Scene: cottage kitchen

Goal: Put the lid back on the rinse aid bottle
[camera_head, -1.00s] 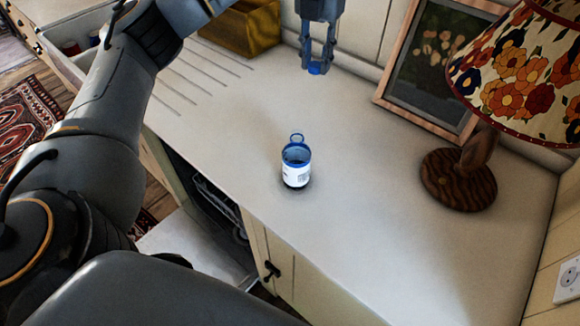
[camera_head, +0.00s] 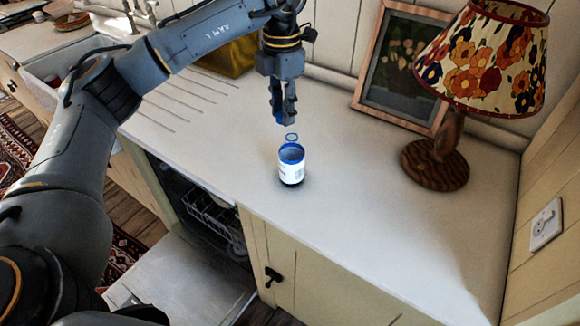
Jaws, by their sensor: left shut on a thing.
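The rinse aid bottle (camera_head: 291,168) stands upright on the pale countertop in the middle of the view. It is white with a blue rim, its top is open, and a blue ring shows at its back edge. My left gripper (camera_head: 284,118) points down, above and behind the bottle in the picture, with its fingertips just above the ring. It is shut on a small blue thing, likely the lid, which the fingers now hide almost wholly. I cannot tell the exact gap between fingertips and bottle. My right gripper is not in view.
A lamp (camera_head: 436,165) with a floral shade and a framed picture (camera_head: 398,75) stand to the right at the back. A yellow box (camera_head: 228,58) is behind my left arm. An open dishwasher (camera_head: 212,222) lies below the counter edge. The counter right of the bottle is clear.

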